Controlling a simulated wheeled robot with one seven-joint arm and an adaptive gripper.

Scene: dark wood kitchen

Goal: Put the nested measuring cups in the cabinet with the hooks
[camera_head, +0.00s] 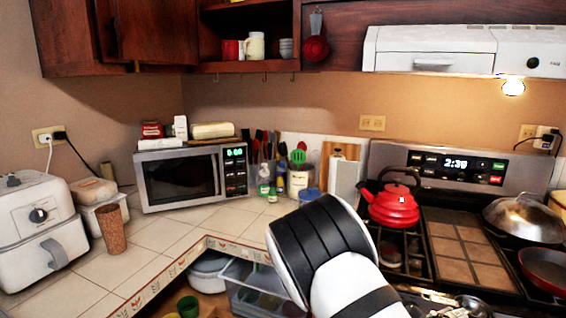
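The cabinet with the hooks (250,67) is the open dark wood shelf at the top, with small hooks under its bottom board. It holds a red mug, a white jug and some stacked small cups. A red round cup-like thing (315,48) with a grey handle hangs just right of it; I cannot tell if it is the nested measuring cups. Shiny metal shapes (458,306) are cut off at the bottom edge, right of my white and black arm. I cannot tell whether these are the measuring cups, part of my gripper, or both. My gripper's fingers cannot be made out.
A red kettle (393,205) stands on the stove, with a lidded pan (520,218) at right. A microwave (192,178), a cork-coloured tumbler (112,229) and a white air fryer (38,232) stand on the tiled counter. A range hood (460,48) juts out at upper right.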

